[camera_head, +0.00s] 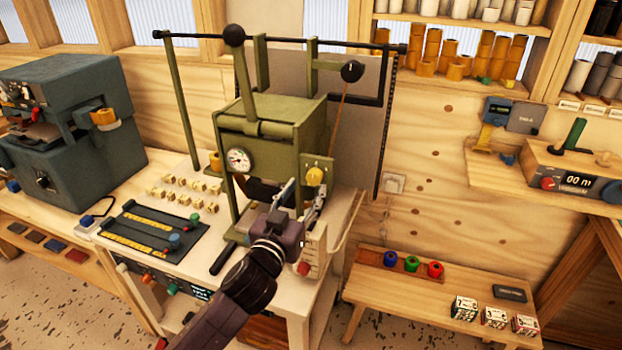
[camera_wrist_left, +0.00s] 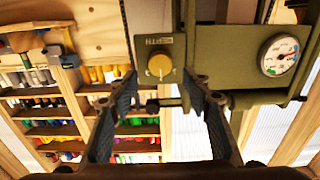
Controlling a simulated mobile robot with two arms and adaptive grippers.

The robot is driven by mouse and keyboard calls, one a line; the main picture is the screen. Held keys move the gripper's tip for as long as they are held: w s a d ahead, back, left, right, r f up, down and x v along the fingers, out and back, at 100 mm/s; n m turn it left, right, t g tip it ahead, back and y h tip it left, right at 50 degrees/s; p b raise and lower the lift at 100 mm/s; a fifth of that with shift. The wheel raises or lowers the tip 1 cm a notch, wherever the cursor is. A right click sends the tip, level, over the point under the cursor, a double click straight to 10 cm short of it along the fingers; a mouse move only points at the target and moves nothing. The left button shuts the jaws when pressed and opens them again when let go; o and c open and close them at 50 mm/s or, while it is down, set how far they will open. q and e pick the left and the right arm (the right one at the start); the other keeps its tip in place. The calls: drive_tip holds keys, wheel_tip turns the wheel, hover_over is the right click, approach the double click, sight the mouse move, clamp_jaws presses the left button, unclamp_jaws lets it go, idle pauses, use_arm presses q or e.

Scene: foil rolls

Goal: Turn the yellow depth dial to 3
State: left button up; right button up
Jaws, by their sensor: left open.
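The yellow depth dial (camera_head: 315,176) is a round knob on a green plate on the front right of the green press (camera_head: 275,135). In the left wrist view, which is upside down, the dial (camera_wrist_left: 160,66) sits under a small label plate, and I cannot read its setting. My left gripper (camera_head: 304,194) is just in front of and below the dial in the head view. In the left wrist view its two fingers (camera_wrist_left: 160,85) are spread apart, with the dial between and beyond the tips. The fingers look clear of the dial, and nothing is held.
A white pressure gauge (camera_head: 238,160) is left of the dial. A long lever with a dark ball (camera_head: 234,35) rises above the press. A black tray (camera_head: 152,231) and small yellow blocks (camera_head: 184,192) lie left on the bench. A low wooden bench stands right.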

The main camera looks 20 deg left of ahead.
sight(313, 178)
use_arm(q)
drive_tip(key=shift+w+p, duration=0.45)
drive_tip(key=shift+w, duration=1.85)
drive_tip(key=shift+c, duration=0.4)
drive_tip(key=c, duration=1.1)
